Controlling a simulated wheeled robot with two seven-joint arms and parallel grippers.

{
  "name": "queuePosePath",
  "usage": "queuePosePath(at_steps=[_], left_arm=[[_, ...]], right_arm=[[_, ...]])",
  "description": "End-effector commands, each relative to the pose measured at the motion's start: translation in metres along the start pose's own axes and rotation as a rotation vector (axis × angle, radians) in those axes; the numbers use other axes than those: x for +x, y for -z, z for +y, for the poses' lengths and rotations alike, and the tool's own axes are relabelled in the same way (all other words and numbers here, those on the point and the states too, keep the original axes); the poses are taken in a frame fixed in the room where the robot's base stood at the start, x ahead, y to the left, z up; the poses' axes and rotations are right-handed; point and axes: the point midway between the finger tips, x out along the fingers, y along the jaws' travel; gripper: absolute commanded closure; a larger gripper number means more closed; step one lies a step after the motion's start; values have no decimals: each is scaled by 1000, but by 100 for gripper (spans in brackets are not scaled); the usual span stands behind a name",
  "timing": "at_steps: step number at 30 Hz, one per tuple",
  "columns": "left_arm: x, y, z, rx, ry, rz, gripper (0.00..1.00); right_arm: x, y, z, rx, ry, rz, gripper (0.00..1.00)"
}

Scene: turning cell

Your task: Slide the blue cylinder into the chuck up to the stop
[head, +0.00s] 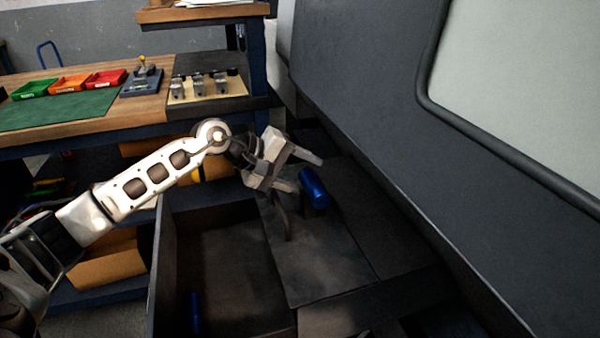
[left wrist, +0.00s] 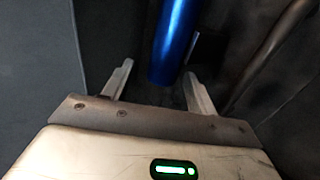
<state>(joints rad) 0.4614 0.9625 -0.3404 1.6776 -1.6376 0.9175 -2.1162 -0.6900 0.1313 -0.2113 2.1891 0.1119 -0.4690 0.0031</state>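A blue cylinder (head: 314,190) shows in the head view over a dark surface, just beyond my left gripper (head: 308,174). In the left wrist view the blue cylinder (left wrist: 175,40) runs down from the top edge, with its near end between the two fingertips of my left gripper (left wrist: 160,70). The fingers are spread, with a visible gap at the left finger; the cylinder lies closer to the right one. I cannot tell what supports the cylinder. I cannot make out the chuck or its stop. My right gripper is not in view.
A dark open bin (head: 225,260) lies below my left arm, with another blue piece (head: 196,313) inside. A large dark machine panel (head: 380,130) slopes along the right. A wooden bench (head: 100,125) with small coloured trays (head: 70,84) stands at the back left.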

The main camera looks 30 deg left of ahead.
Motion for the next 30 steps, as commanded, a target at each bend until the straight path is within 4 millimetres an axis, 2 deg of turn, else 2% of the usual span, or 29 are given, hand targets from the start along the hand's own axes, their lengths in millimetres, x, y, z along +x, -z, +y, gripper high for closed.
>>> queuePosePath(at_steps=[8, 11, 21, 30], left_arm=[[-1, 0, -2, 0, 3, 1, 43], [-16, 2, -3, 1, 5, 4, 43], [-90, 1, -7, -3, 9, 4, 43], [-124, 0, -4, -4, 4, 0, 43]], right_arm=[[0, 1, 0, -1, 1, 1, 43], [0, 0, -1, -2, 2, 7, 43], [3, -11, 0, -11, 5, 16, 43], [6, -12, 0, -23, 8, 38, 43]])
